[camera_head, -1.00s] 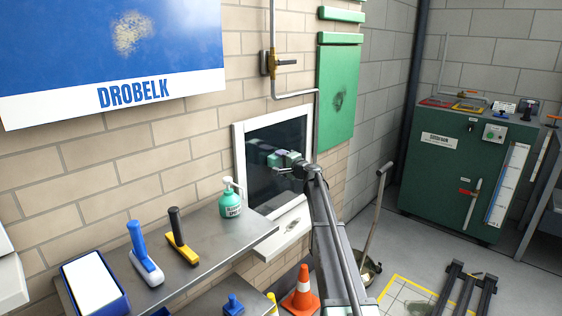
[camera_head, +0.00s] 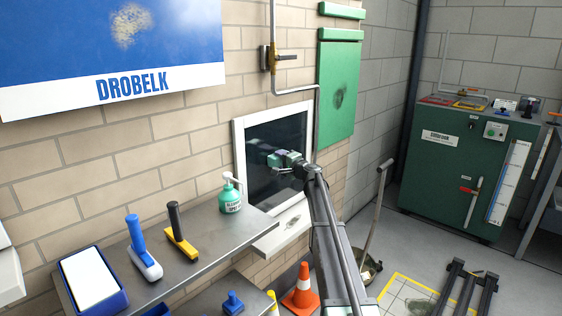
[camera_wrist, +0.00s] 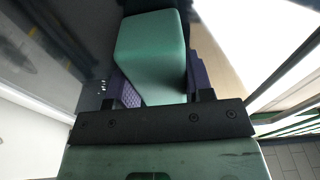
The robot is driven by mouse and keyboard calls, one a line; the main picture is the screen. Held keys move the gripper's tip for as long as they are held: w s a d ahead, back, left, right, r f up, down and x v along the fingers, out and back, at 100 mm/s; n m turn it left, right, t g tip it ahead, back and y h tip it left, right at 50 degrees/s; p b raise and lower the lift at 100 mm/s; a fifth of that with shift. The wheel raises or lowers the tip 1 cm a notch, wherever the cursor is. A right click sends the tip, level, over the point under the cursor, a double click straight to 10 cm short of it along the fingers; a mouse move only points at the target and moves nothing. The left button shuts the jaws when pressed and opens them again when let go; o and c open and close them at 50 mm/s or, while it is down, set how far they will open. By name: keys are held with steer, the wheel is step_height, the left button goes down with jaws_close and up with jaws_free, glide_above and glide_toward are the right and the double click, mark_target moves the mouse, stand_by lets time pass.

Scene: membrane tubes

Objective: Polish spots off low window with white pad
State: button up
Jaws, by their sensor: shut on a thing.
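The low window (camera_head: 262,187) has a dark pane in a white frame on the brick wall. My gripper (camera_head: 283,161) is at its upper part in the head view, and a dim reflection shows in the glass to its left. In the wrist view my gripper (camera_wrist: 160,82) is shut on a teal-green block (camera_wrist: 150,50) between its dark purple fingers. No white pad face shows on the block, and I cannot tell whether it touches the glass. Brownish smudges (camera_wrist: 28,65) show on the dark surface at left in the wrist view; they may be spots or reflections.
A metal shelf (camera_head: 195,259) left of the window holds a spray bottle (camera_head: 230,199), a yellow tool (camera_head: 183,246), a blue tool (camera_head: 146,262) and a blue tray (camera_head: 65,276). An orange cone (camera_head: 302,289) stands below. A pipe with a valve (camera_head: 270,58) runs above the window.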

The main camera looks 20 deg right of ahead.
mark_target(276, 182)
steer(key=shift+f+b, duration=1.4)
steer(key=shift+b, duration=0.05)
steer(key=shift+f, duration=0.15)
steer(key=shift+f+b, duration=1.3)
steer(key=shift+b, duration=0.1)
steer(key=shift+f, duration=0.1)
steer(key=shift+f+b, duration=1.35)
steer(key=shift+b, duration=0.1)
step_height(276, 182, down, 3)
steer(key=b, duration=0.3)
steer(key=shift+r, duration=0.1)
